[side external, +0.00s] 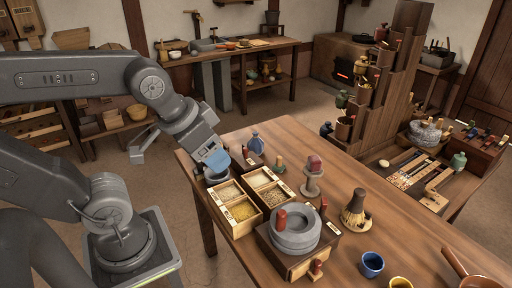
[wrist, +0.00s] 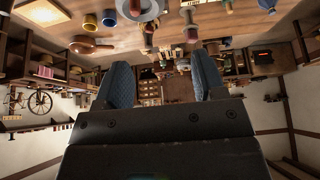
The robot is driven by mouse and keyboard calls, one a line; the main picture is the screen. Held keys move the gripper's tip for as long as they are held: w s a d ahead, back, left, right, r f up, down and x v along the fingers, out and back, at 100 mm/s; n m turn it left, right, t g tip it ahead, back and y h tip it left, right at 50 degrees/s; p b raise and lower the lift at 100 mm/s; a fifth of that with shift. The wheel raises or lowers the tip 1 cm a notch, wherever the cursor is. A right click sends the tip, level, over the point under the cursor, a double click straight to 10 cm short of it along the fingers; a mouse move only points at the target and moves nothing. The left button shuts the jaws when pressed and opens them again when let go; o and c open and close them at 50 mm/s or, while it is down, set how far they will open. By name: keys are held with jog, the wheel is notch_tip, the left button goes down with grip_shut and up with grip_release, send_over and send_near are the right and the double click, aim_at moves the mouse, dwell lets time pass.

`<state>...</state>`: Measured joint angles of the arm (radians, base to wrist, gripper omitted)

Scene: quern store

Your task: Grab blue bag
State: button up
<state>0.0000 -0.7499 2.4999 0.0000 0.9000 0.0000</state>
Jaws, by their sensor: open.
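A small blue bag (side external: 256,143) with a narrowed top stands on the wooden table (side external: 330,170), near its far left corner. A bluish shape (wrist: 267,5) at the top edge of the wrist view may be the same bag; it is cut off there. My gripper (side external: 214,166) is at the table's left end, to the left of the bag and apart from it. In the wrist view my gripper (wrist: 164,72) shows two blue-padded fingers spread wide, with nothing between them.
A grain box (side external: 240,208) with several compartments stands just beside my gripper. A stone quern (side external: 295,232) stands on a wooden block in front. A blue cup (side external: 372,264), a brush (side external: 355,210) and a stepped wooden stand (side external: 385,95) are further right.

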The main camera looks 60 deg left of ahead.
jog(key=o, duration=0.6)
jog(key=shift+c, duration=0.2)
jog(key=w+a+r, duration=0.1)
jog(key=w+a, duration=0.1)
jog(key=w, duration=0.5)
jog(key=n+y, duration=0.2)
jog(key=n, duration=0.2)
send_over(256, 136)
jog(key=s+d, duration=0.2)
jog(key=s, duration=0.3)
notch_tip(256, 136, down, 20)
jog(key=shift+n, duration=0.3)
jog(key=x, duration=0.5)
jog(key=a+x, duration=0.1)
jog(key=x, duration=0.1)
jog(key=shift+s+f, duration=0.15)
jog(key=shift+f, duration=0.15)
jog(key=shift+x, duration=3.05)
